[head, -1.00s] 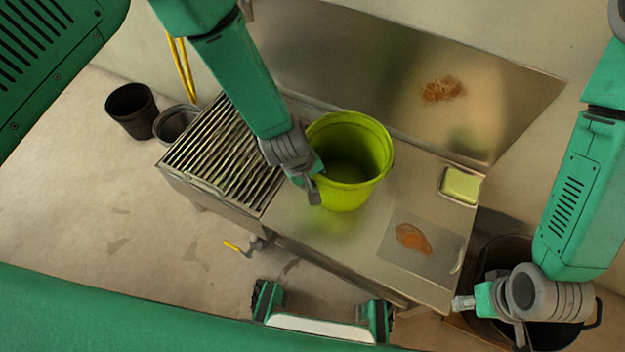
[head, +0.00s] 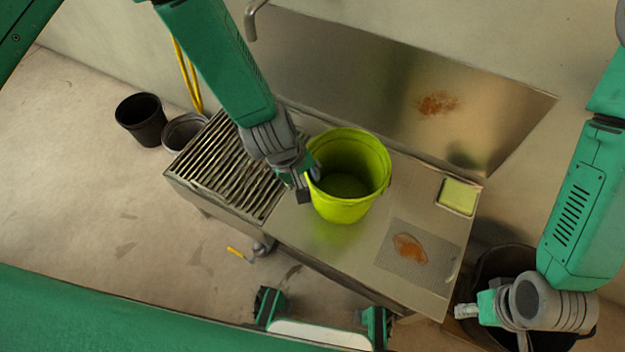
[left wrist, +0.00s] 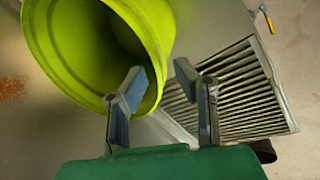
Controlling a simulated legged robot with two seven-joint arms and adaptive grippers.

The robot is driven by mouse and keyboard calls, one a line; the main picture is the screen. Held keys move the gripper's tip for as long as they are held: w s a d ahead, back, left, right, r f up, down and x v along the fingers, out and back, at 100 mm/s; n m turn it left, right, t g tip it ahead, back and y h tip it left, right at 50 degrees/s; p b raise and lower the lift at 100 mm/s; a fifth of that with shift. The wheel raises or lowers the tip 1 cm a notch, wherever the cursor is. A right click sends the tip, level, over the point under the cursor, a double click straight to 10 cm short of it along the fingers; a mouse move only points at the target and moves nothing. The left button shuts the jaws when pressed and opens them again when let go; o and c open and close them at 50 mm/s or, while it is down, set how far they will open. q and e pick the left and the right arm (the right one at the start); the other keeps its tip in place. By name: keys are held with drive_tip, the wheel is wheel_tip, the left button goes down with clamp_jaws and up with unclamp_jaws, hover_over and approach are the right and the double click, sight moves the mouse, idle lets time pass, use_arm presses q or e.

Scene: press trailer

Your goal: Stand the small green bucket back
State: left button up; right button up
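The small green bucket (head: 345,208) stands upright, mouth up, on the steel counter (head: 300,240), just right of the slatted grille. Its mouth and wall fill the upper left of the left wrist view (left wrist: 60,50). My left gripper (head: 303,192) is at the bucket's left side, close to the rim. In the left wrist view its two fingers (left wrist: 158,80) are apart, one overlapping the bucket's rim, the other over the grille. I cannot tell whether a finger touches the bucket. My right gripper (head: 462,311) is at the lower right, away from the bucket; its fingers are unclear.
The slatted grille (head: 222,165) is at the counter's left end. A green sponge in a dish (head: 458,195) and an orange-brown stain (head: 410,248) are on the right. A dark bin (head: 490,270) stands by the right end. Dark pots (head: 141,120) stand on the floor, back left.

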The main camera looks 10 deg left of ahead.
use_arm(q)
drive_tip(key=s+a+f+m+g+y, duration=0.2)
drive_tip(key=s+a+m, duration=0.7)
drive_tip(key=s+a, duration=1.2)
wheel_tip(320, 180, up, 6)
drive_tip(key=p, duration=0.6)
drive_tip(key=shift+s+d+p, duration=0.3)
drive_tip(key=shift+d, duration=0.05)
use_arm(e)
wheel_tip(320, 180, up, 7)
drive_tip(key=shift+a+r, duration=0.15)
drive_tip(key=shift+a, duration=0.25)
use_arm(q)
drive_tip(key=shift+r, duration=0.1)
